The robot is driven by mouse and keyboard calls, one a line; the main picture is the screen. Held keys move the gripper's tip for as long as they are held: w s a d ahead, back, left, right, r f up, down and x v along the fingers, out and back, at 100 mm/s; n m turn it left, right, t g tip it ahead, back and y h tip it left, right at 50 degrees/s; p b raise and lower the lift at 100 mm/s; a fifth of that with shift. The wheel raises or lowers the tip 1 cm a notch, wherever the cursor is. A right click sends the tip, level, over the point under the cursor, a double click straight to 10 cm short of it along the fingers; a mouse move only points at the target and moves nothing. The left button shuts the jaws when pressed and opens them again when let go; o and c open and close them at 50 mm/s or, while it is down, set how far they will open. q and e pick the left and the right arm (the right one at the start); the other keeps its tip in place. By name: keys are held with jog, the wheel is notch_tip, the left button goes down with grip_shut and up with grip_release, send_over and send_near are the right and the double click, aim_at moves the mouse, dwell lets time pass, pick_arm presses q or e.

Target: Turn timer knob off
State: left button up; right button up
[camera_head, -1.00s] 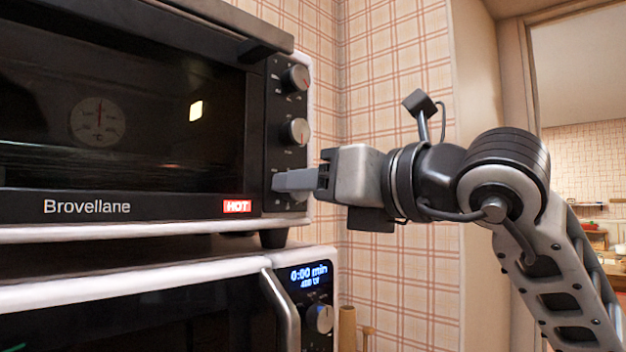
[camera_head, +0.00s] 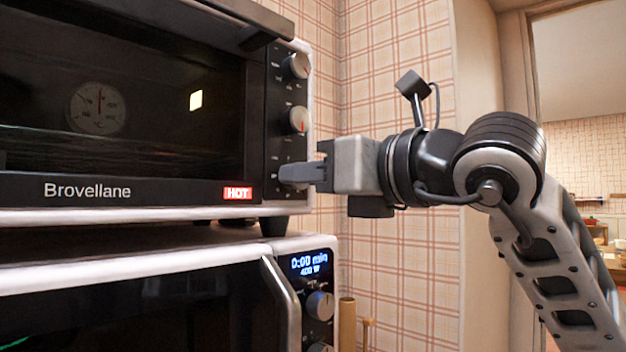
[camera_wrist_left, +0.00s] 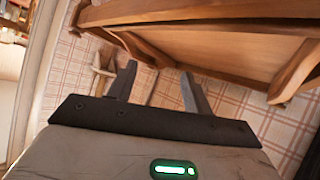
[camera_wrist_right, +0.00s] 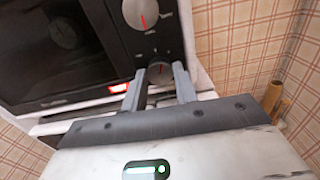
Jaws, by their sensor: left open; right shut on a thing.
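A black toaster oven marked Brovellane has a column of silver knobs on its right panel. The top knob (camera_head: 296,65) and middle knob (camera_head: 297,120) are uncovered in the head view. The lowest knob (camera_wrist_right: 159,72) sits between the fingers of my right gripper (camera_wrist_right: 158,85) in the right wrist view. My right gripper (camera_head: 290,175) is shut on that knob and mostly hides it in the head view. The knob labels are too small to read. My left gripper (camera_wrist_left: 158,85) is open and empty, away from the oven, seen only in its wrist view.
A microwave with a lit display (camera_head: 311,264) stands under the oven, with its handle (camera_head: 283,300) protruding. A wooden roller (camera_head: 347,325) stands right of it by the plaid wall (camera_head: 395,270). Wooden furniture (camera_wrist_left: 210,40) is near my left gripper.

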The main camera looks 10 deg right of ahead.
pick_arm(q)
jog(key=shift+f+b, duration=0.45)
jog(key=shift+b, duration=0.15)
jog(key=shift+f+b, duration=0.15)
jog(key=shift+b, duration=0.4)
jog(key=shift+d, duration=0.1)
pick_arm(e)
jog(key=n, duration=0.7)
pick_arm(q)
jog(key=shift+s, duration=0.1)
pick_arm(e)
jog(key=o, duration=1)
jog(key=shift+c, duration=0.2)
pick_arm(q)
jog(key=shift+f, duration=0.1)
pick_arm(e)
jog(key=shift+s, duration=0.1)
